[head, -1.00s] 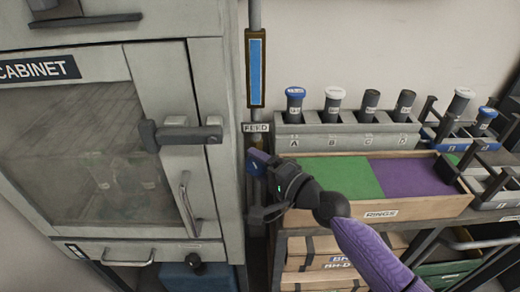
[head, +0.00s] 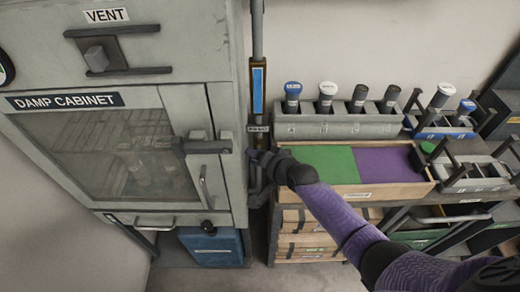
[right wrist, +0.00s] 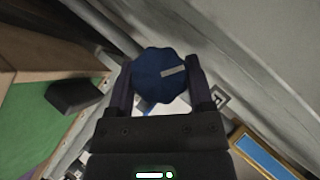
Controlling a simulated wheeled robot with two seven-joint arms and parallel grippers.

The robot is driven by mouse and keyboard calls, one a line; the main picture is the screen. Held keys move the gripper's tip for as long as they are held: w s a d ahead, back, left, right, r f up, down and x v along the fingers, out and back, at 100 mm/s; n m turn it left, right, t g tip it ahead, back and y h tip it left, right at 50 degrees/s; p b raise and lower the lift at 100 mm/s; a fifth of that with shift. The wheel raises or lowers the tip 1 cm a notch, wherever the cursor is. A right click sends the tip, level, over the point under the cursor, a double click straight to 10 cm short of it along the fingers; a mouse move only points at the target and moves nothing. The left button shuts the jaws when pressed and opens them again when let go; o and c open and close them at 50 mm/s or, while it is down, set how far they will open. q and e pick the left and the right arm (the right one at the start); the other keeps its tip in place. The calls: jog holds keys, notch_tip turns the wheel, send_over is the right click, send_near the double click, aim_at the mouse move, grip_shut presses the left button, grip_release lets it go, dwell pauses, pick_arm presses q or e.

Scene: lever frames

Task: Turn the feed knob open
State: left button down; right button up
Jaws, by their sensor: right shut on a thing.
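The feed knob (right wrist: 159,76) is a dark blue, scalloped disc with a pale pointer mark that points to the right in the right wrist view. My right gripper (right wrist: 160,88) is shut on it, one finger on each side. In the head view my right gripper (head: 257,170) is at the pipe beside the cabinet, below the small feed label (head: 258,128), and mostly hides the knob. A blue sight gauge (head: 258,90) is on the pipe above. My left gripper is not in view.
The damp cabinet (head: 150,215) stands close on the left, with its handle (head: 206,146) sticking out. A tray with green and purple halves (head: 390,189) and a rack of capped tubes (head: 335,128) are on the right. A blue box (head: 212,246) is below the cabinet.

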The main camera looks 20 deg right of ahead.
jog(key=shift+f, duration=0.1)
dwell(0.4)
jog(key=o, duration=1.3)
jog(key=shift+c, duration=0.2)
